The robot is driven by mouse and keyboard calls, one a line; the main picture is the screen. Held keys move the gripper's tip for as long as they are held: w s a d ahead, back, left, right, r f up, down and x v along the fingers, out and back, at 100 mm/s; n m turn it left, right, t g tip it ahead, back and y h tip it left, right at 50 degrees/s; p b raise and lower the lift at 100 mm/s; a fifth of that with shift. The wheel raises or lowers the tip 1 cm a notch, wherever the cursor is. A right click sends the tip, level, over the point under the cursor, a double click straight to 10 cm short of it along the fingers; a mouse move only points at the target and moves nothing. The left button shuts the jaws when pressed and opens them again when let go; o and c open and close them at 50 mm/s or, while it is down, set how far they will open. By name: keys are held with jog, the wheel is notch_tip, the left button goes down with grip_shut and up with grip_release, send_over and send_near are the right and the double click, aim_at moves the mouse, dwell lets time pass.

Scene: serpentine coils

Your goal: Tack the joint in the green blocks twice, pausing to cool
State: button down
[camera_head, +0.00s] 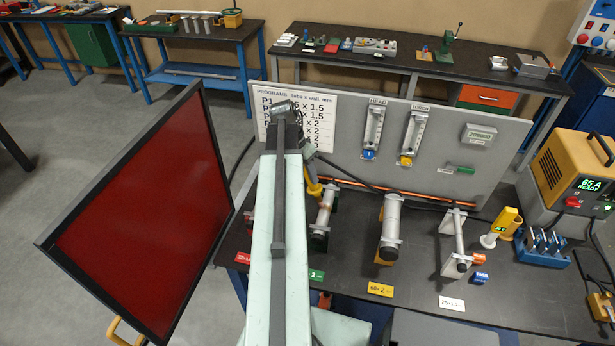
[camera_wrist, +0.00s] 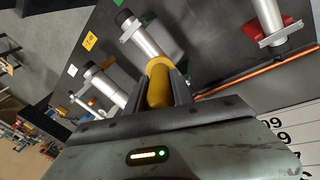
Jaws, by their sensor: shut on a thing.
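My gripper (camera_wrist: 157,90) is shut on a yellow-handled torch (camera_wrist: 158,82). In the head view the torch (camera_head: 314,188) hangs beyond my arm, near the upper end of the tube (camera_head: 325,205) behind the green label (camera_head: 316,275). In the wrist view that tube (camera_wrist: 145,38) is a pale metal cylinder with a dark end, and the torch points towards it. The torch tip is hidden, so I cannot tell whether it touches. My arm hides part of the tube's blocks and its joint. The orange power source (camera_head: 575,180) shows "65 A READY".
Tubes by the yellow label (camera_head: 380,289) and white label (camera_head: 452,304) stand to the right. A red-blocked tube (camera_wrist: 268,18) shows in the wrist view. A large red screen (camera_head: 145,205) stands left.

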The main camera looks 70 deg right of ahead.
jog(key=shift+s, duration=0.15)
dwell(0.3)
jog(key=shift+w+d+r+p, duration=0.1)
jog(key=shift+w+r+p, duration=0.2)
jog(key=shift+r+p, duration=0.4)
jog(key=w+r+p, duration=0.1)
jog(key=r+p, duration=0.1)
jog(key=w+r+p, duration=0.2)
jog(key=shift+w+r, duration=0.1)
jog(key=shift+w, duration=0.2)
